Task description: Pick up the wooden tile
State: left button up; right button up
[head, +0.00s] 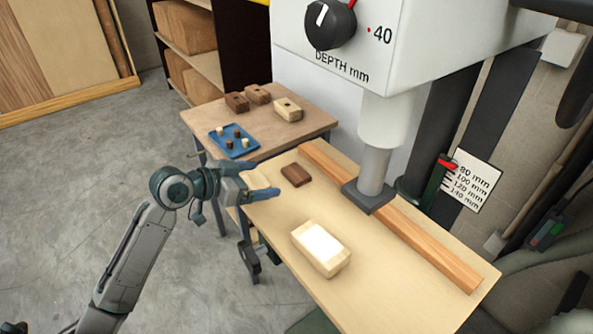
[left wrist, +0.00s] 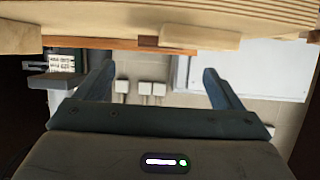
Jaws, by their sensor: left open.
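A small dark-brown wooden tile (head: 296,174) lies flat on the pale wooden work table (head: 385,290), left of the machine's grey column. My left gripper (head: 264,178) is open and empty at the table's left edge. Its fingers point toward the tile, with a gap between. In the left wrist view the open fingers (left wrist: 160,70) show below the table edge, and a brown piece (left wrist: 148,41), likely the tile, shows above them. My right gripper is not in view.
A pale block (head: 320,248) with a bright top lies nearer on the table. A long wooden fence (head: 420,240) runs along the right. A side table holds a blue tray (head: 233,141) and several blocks.

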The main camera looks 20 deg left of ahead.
aim_at(289, 175)
pick_arm(q)
jog(key=x, duration=0.3)
jog(key=shift+a, duration=0.1)
jog(key=shift+w+f+p, duration=0.1)
jog(key=shift+w+p, duration=0.15)
jog(key=shift+p, duration=0.1)
jog(key=shift+w+d+p, duration=0.2)
jog(key=shift+d+p, duration=0.1)
jog(key=shift+d, duration=0.05)
jog(key=p+x, duration=0.1)
jog(key=x, duration=0.2)
jog(key=shift+d+p, duration=0.1)
jog(key=shift+p, duration=0.25)
jog(key=shift+w+d+f, duration=0.3)
jog(key=shift+w+f, duration=0.1)
jog(key=c, duration=1.1)
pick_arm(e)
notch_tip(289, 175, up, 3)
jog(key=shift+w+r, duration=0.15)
